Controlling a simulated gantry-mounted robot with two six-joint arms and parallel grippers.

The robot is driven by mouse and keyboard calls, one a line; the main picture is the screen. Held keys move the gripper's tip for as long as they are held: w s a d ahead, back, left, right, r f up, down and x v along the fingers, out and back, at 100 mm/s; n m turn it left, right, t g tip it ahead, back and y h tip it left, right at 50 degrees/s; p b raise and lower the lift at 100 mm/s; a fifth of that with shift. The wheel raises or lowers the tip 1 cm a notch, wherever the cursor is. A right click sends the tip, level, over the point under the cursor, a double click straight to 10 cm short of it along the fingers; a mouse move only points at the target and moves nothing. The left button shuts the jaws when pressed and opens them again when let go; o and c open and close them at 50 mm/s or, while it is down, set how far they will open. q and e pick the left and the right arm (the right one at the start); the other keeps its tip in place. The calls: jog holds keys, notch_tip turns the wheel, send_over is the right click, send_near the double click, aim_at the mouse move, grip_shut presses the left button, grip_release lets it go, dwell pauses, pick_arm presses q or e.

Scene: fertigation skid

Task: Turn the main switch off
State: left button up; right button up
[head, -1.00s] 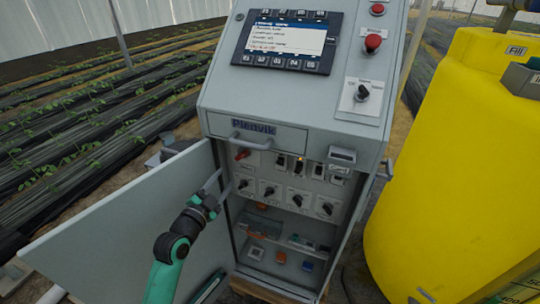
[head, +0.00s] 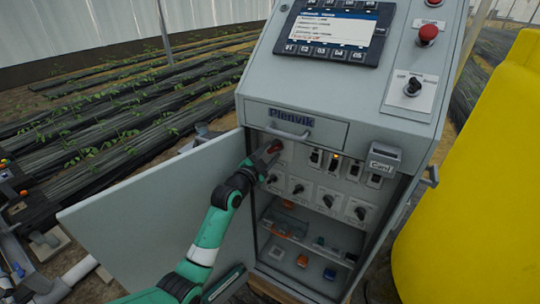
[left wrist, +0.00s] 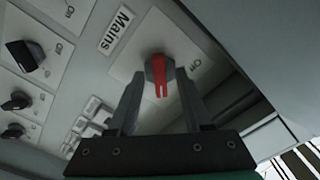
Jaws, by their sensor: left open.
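The main switch (left wrist: 159,72) is a red rotary handle on a light square plate, beside a label reading "Mains" in the left wrist view. In the head view the red switch (head: 276,146) is at the upper left of the cabinet's inner panel, partly hidden by my gripper. My left gripper (head: 270,154) is at the switch. In the left wrist view its open fingers (left wrist: 160,98) stand on either side of the red handle; contact cannot be told. My right gripper is not in view.
The open cabinet door (head: 165,222) stands left of my left arm. Black rotary knobs (head: 298,189) and small switches fill the panel nearby. A drawer handle (head: 287,132) juts out just above. A yellow tank (head: 470,190) stands at the right.

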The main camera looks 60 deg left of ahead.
pick_arm(q)
grip_shut()
jog(key=shift+n, duration=0.3)
jog(key=n+p, duration=0.2)
jog(key=n, duration=0.1)
jog(key=shift+r+p, duration=0.1)
jog(key=shift+p, duration=0.2)
jog(key=n+p, duration=0.2)
jog(key=n, duration=0.2)
jog(key=shift+n, duration=0.4)
jog(key=n+p, duration=0.2)
jog(key=n, duration=0.3)
jog(key=shift+d+p, duration=0.1)
jog(key=shift+p, duration=0.3)
jog(key=shift+w+n+p, duration=0.1)
jog(key=shift+n+p, duration=0.65)
jog(key=shift+n, duration=1.55)
